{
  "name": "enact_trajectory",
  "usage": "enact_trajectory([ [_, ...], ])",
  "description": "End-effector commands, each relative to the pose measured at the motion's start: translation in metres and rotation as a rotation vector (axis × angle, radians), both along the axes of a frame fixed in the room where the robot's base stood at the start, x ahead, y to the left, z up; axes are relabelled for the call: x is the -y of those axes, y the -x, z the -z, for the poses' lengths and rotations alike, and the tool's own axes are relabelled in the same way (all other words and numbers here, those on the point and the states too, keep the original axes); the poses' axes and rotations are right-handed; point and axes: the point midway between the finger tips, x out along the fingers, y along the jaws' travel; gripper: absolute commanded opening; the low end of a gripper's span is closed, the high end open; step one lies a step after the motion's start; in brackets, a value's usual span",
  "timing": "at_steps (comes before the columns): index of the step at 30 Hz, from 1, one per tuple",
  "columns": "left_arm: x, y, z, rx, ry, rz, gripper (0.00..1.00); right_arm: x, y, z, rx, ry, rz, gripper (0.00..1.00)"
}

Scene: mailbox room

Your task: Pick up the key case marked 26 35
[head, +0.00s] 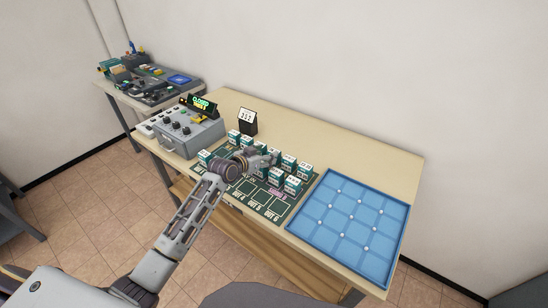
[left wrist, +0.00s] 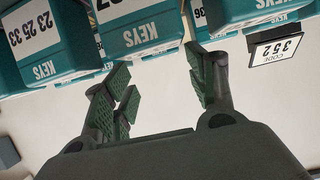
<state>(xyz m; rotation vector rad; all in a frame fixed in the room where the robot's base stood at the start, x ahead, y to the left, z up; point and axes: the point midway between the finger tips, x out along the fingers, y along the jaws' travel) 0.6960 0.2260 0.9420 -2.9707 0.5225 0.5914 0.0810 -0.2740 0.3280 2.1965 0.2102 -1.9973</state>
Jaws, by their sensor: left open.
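Several teal-and-white key cases stand on the dark green mat (head: 217,172). In the head view their numbers are too small to read, so I cannot tell which is marked 26 35. My left gripper (head: 270,158) is among the cases and hides part of the group. In the left wrist view the gripper (left wrist: 162,72) is open, with nothing between its fingers. That view is upside down. A case marked 23 25 33 (left wrist: 45,40) is at top left. Another case (left wrist: 140,32), its label cut off, is just beyond the fingers. My right gripper is not in view.
A blue compartment tray (head: 345,220) lies on the right of the table. A code sign (head: 247,121) reading 352 stands behind the cases. The table's back right (head: 350,150) is clear.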

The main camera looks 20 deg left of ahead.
Motion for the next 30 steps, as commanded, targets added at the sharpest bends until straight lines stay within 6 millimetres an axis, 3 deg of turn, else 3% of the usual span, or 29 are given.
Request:
enact_trajectory([
  [21, 0.011, -0.041, 0.02, 0.001, 0.001, 0.0, 0.57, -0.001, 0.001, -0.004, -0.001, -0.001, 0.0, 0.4],
  [30, 0.013, -0.044, 0.022, 0.0, 0.001, 0.0, 0.57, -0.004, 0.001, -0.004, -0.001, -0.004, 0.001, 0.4],
])
